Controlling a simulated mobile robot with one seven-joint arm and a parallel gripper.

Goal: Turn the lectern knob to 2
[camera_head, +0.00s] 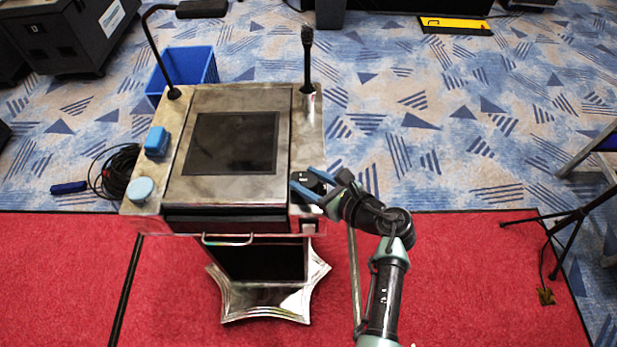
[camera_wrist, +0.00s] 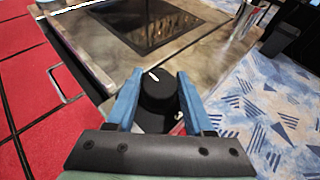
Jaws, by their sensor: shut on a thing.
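The lectern (camera_head: 185,195) is a worn metal stand with a dark screen (camera_head: 233,143) set in its top. Its black knob (camera_head: 308,182) is at the right front of the top. In the wrist view the knob (camera_wrist: 158,92) is round, with a white pointer mark on its top toward the upper left. My gripper (camera_head: 306,185) has blue fingers, one on each side of the knob, shut on it. It also shows in the wrist view (camera_wrist: 157,95).
A light-blue round object (camera_head: 141,189) and a blue block (camera_head: 156,141) sit on the lectern's left side. Two gooseneck stalks rise at its back corners. A blue bin (camera_head: 190,66) stands behind. A tripod stand (camera_head: 575,215) is at the right. Carpet between is free.

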